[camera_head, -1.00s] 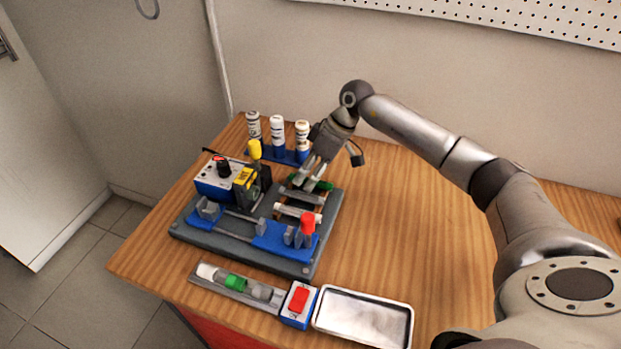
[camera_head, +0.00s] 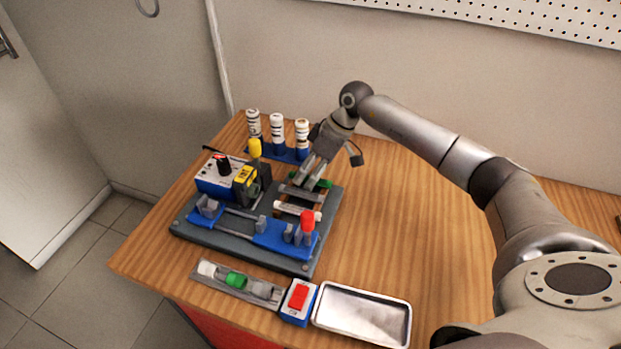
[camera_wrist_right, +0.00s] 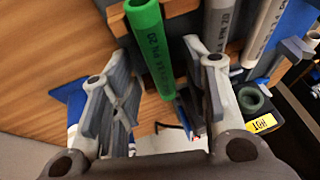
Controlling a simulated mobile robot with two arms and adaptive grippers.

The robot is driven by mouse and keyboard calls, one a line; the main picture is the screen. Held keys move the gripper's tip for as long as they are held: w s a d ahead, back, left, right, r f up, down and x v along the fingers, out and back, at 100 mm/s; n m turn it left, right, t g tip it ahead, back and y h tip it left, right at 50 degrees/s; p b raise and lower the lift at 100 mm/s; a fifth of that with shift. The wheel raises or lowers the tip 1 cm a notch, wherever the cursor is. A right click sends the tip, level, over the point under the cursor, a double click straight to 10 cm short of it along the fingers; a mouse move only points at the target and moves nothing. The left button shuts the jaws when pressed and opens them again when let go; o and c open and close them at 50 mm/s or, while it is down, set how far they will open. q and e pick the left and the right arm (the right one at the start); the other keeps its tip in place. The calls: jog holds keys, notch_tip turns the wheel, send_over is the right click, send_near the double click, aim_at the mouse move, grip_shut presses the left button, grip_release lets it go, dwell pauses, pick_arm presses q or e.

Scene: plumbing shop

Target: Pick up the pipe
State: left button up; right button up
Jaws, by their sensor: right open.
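My right gripper (camera_head: 304,183) is open above the pipe rack on the grey board. In the wrist view its fingers (camera_wrist_right: 158,95) stand apart, with a green pipe (camera_wrist_right: 150,45) running into the space between them. The green pipe also shows in the head view (camera_head: 324,183), partly hidden by the fingers. A grey pipe (camera_wrist_right: 216,20) lies beside it, close to one finger; I cannot tell whether they touch. A white pipe (camera_wrist_right: 260,30) lies farther along the rack and in front in the head view (camera_head: 297,211). My left gripper is not in view.
A blue-and-white control box (camera_head: 213,183) and a yellow-marked black tool (camera_head: 246,182) stand left of the rack. White bottles (camera_head: 277,132) stand behind. The table's right is clear.

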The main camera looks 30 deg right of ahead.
jog(key=c, duration=0.8)
